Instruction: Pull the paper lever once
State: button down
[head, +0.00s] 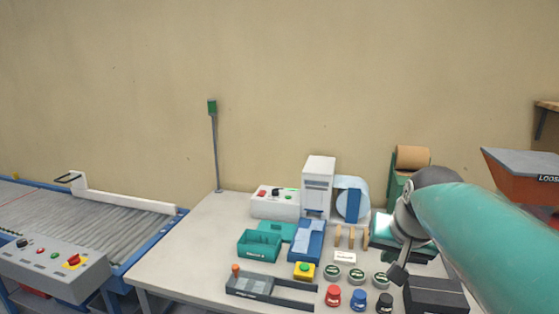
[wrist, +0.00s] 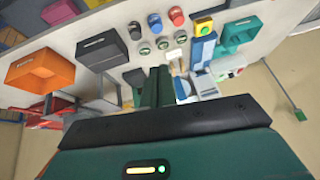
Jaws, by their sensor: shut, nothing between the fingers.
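The green paper dispenser (head: 397,188) with its brown paper roll (head: 412,158) stands at the back right of the table in the head view. My arm and wrist cover its lower right side. I cannot make out the paper lever in either view. My gripper (wrist: 160,72) is shut and empty, its dark fingers together in the wrist view. It is over the right part of the table. In the head view my arm comes in from the right and its wrist is in front of the dispenser, with the fingertips not clear.
A roller conveyor (head: 100,212) is at left. An orange bin (head: 520,178) is at right.

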jog(key=s+a+f+n, duration=0.1)
jog(key=s+a+f, duration=0.1)
jog(key=s+f, duration=0.2)
jog(key=s+a+f+n, duration=0.2)
jog(key=s+f, duration=0.3)
jog(key=s, duration=0.6)
jog(key=shift+s+a, duration=0.3)
jog(key=shift+a, duration=0.3)
jog(key=shift+r, duration=0.1)
